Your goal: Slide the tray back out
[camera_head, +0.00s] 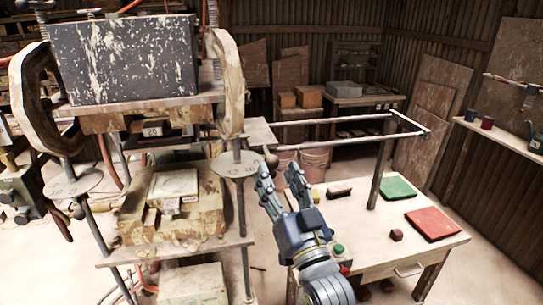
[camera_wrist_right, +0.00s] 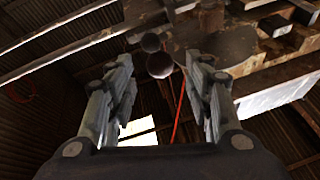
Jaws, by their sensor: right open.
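The tile press (camera_head: 130,60) stands at the left, with a grey, paint-worn block on top. A flat plate (camera_head: 258,133), which looks like the tray, shows at the press's right side, where two pale rails (camera_head: 340,120) begin; most of it is hidden in the press. A dark round knob (camera_head: 271,160) is below the plate's edge. My right gripper (camera_head: 280,178) is open, its fingertips just below and around the knob. In the right wrist view, my open fingers (camera_wrist_right: 162,75) have two dark balls (camera_wrist_right: 159,65) ahead between them. Contact cannot be told. My left gripper is not in view.
A work table (camera_head: 350,225) at the right carries a green pad (camera_head: 397,188), a red pad (camera_head: 433,223) and small blocks. A post (camera_head: 380,165) holds up the rails' far end. Buckets (camera_head: 315,163) stand behind. The rails' span is clear.

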